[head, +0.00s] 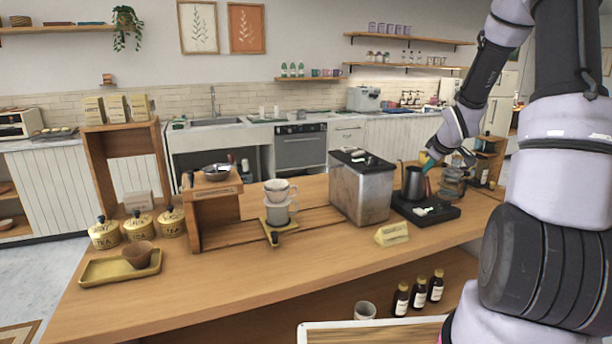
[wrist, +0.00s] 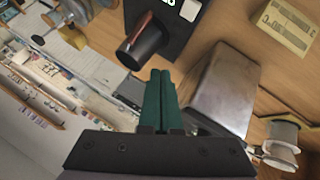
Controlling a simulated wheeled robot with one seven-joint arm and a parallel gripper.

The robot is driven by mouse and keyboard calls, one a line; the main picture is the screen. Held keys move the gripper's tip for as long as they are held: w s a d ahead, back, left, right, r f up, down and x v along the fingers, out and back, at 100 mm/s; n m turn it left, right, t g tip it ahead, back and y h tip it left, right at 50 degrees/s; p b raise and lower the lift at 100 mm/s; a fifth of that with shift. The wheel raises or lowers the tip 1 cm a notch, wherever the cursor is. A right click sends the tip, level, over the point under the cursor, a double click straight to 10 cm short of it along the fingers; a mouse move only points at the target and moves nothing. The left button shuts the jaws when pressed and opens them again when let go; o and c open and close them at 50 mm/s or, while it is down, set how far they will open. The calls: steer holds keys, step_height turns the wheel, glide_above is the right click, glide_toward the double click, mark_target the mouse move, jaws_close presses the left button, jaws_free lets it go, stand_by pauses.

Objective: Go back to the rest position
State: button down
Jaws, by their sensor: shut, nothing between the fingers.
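My gripper (wrist: 160,100) shows in the wrist view with its two green fingers pressed together and nothing between them. In the head view my gripper (head: 426,160) is at the right end of the counter, close beside the black kettle (head: 413,184). The kettle stands on a black base (head: 436,213). In the wrist view the kettle (wrist: 146,46) lies just beyond the fingertips, and I cannot tell whether they touch it. The steel box (wrist: 221,88) is to the right of the fingers there. My arm fills the right of the head view.
The steel box (head: 360,190) stands left of the kettle. A glass carafe (head: 453,182) stands right of it. A card sign (head: 391,234) is in front. A dripper on a cup (head: 278,208) stands mid-counter. The counter's front left (head: 150,312) is clear.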

steer(key=s+a+r+m, duration=0.35)
steer(key=s+r, duration=0.35)
steer(key=r, duration=0.4)
steer(key=s+a+r+m+y, duration=0.1)
steer(key=s+a+r+m, duration=0.1)
steer(key=s, duration=0.6)
steer(key=s+a+r+m+g, duration=0.1)
steer(key=s+a+r+m, duration=0.2)
steer(key=s, duration=0.6)
steer(key=s+a+r+m+y, duration=0.1)
steer(key=s+a+r+m, duration=0.2)
steer(key=s+a+r, duration=0.3)
steer(key=s+a, duration=0.2)
steer(key=s, duration=0.1)
steer(key=shift+y, duration=0.3)
